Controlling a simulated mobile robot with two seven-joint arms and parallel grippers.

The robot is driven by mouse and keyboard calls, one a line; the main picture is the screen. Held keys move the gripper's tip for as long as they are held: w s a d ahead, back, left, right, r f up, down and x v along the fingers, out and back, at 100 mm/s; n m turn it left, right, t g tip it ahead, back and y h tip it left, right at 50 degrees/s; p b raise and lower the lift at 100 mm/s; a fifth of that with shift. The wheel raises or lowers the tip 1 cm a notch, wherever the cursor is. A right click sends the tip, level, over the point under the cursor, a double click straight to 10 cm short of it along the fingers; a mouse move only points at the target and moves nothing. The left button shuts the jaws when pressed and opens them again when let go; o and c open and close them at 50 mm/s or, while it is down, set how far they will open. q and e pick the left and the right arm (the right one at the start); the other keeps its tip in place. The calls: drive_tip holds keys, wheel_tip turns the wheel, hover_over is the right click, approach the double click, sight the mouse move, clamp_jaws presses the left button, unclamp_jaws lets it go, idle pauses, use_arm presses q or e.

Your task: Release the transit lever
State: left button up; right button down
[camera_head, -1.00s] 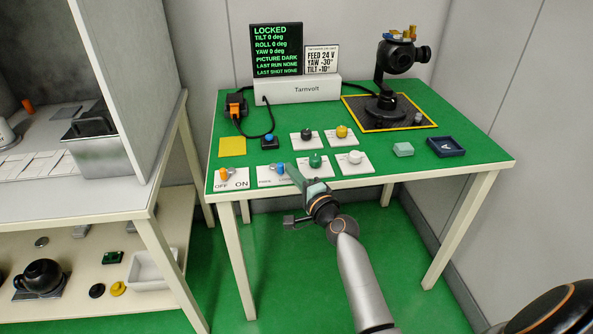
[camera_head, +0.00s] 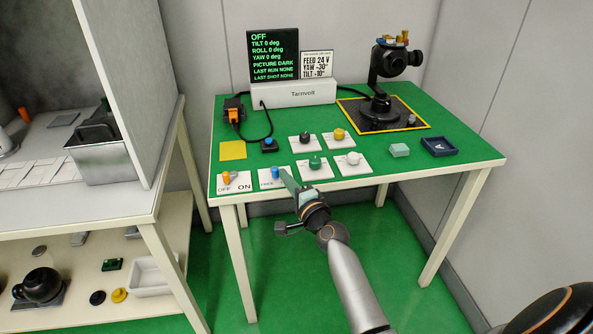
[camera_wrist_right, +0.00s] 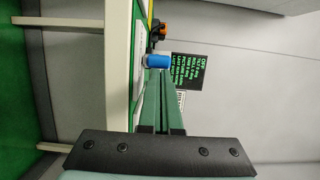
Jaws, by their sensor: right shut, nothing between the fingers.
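The blue-topped lever (camera_head: 275,172) stands on a white plate (camera_head: 268,184) at the table's front left; the plate's lettering appears to read FREE at left, the rest is hidden or too small. My right gripper (camera_head: 285,174) is shut and empty, its green fingertips just right of the lever. In the wrist view the blue lever (camera_wrist_right: 158,61) is at the tips of my closed fingers (camera_wrist_right: 160,76); I cannot tell whether they touch. The display (camera_head: 274,55) reads OFF, with tilt, roll and yaw 0 deg. The black gimbal (camera_head: 382,80) stands upright at the back right. My left gripper is not in view.
An OFF/ON plate (camera_head: 241,184) with an orange lever (camera_head: 226,178) on its OFF side lies left of the blue lever. Several knob plates, including a green knob (camera_head: 315,162), lie to the right. A blue tray (camera_head: 440,147) sits at the table's right.

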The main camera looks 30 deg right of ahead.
drive_tip(key=shift+w+a+p, duration=0.2)
drive_tip(key=shift+a+p, duration=0.15)
drive_tip(key=shift+a, duration=0.75)
drive_tip(key=shift+s, duration=0.15)
drive_tip(key=s, duration=1.2)
drive_tip(key=shift+a+p, duration=0.3)
drive_tip(key=shift+p, duration=0.15)
drive_tip(key=shift+s, duration=0.1)
